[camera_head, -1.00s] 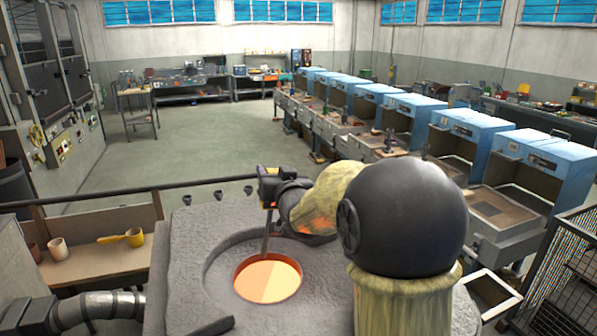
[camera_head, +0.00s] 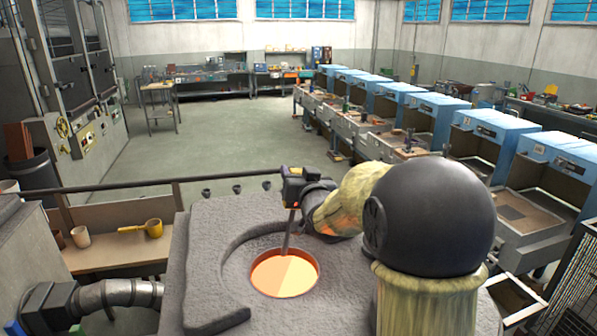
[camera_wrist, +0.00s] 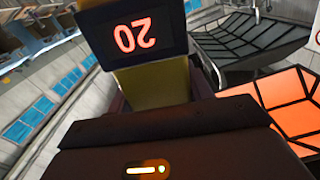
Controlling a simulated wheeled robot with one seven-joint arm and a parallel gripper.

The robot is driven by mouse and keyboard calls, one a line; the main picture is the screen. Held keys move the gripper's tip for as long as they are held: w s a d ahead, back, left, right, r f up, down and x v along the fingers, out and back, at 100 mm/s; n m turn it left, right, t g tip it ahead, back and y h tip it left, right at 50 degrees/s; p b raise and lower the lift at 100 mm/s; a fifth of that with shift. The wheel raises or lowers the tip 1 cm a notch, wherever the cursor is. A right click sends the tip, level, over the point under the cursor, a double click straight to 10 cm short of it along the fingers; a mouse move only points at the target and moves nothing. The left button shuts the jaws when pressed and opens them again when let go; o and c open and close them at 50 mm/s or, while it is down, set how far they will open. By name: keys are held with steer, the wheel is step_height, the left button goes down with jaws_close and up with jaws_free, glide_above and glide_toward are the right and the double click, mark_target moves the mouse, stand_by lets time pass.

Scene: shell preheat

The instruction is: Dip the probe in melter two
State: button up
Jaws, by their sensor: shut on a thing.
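The probe (camera_head: 289,234) is a thin rod hanging down, slightly tilted, from a dark head with a yellow part. My gripper (camera_head: 303,186) is shut on that head above the melter. The melter (camera_head: 215,245) is a grey, rough-topped block with a round pool of glowing orange melt (camera_head: 286,275). No number shows on it. The rod's lower end meets the far part of the pool; I cannot tell whether it is in the melt or just above. In the wrist view, the probe's display (camera_wrist: 134,36) shows red digits, a 2 and a 0; the rod is hidden there.
A dark rail (camera_head: 150,186) runs behind the melter. A bench (camera_head: 110,254) at left holds a yellow ladle (camera_head: 152,228) and a pale cup (camera_head: 80,236). A ribbed duct (camera_head: 120,294) is at lower left. Blue-hooded stations (camera_head: 483,145) line the right. The floor behind is clear.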

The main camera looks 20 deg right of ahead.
step_height(320, 180, down, 10)
steer(key=b, duration=0.9)
steer(key=shift+f, duration=0.25)
steer(key=shift+b, duration=0.35)
steer(key=shift+s+r, duration=0.1)
steer(key=shift+r, duration=0.05)
stand_by(3.0)
